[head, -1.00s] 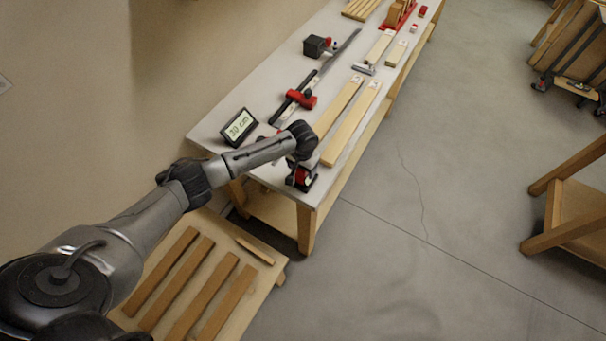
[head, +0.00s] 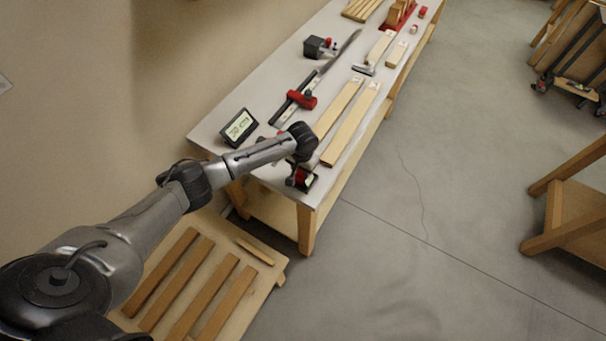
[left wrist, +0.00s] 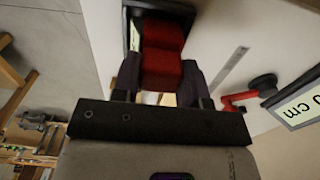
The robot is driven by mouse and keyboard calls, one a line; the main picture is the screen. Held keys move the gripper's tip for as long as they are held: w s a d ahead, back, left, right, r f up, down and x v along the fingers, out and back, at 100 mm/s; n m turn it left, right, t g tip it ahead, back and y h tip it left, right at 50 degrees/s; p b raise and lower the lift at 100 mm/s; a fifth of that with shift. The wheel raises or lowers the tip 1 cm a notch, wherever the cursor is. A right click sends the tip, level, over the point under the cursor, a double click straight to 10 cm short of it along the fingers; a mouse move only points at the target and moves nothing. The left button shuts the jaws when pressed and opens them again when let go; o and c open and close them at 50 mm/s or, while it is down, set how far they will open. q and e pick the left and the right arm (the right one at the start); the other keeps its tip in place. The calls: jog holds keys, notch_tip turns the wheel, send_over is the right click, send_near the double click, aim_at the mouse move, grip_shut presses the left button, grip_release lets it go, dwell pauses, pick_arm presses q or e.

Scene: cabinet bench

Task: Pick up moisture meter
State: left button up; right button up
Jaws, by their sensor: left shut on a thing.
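The moisture meter, a red and black block with a small pale screen, shows at the near end of the bench in the head view (head: 303,178). In the left wrist view its red body (left wrist: 162,55) sits between the two dark fingers. My left gripper (left wrist: 163,80) is shut on it. The forearm and wrist hide part of the meter in the head view, and I cannot tell whether it touches the bench top. My right gripper is not in view.
A black display (head: 239,127) stands left of my gripper on the bench (head: 215,125). A red clamp-like tool (head: 301,99), pale boards (head: 350,125) and a dark block (head: 314,47) lie farther along. A slatted pallet (head: 190,285) is below.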

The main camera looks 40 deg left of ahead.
pick_arm(q)
jog(key=shift+r, duration=0.1)
jog(key=shift+r, duration=0.5)
notch_tip(320, 180, up, 3)
jog(key=shift+f, duration=0.2)
jog(key=d+r, duration=0.7)
jog(key=d, duration=0.4)
jog(key=shift+d+r, duration=0.15)
jog(key=shift+d, duration=0.2)
jog(key=shift+w, duration=0.1)
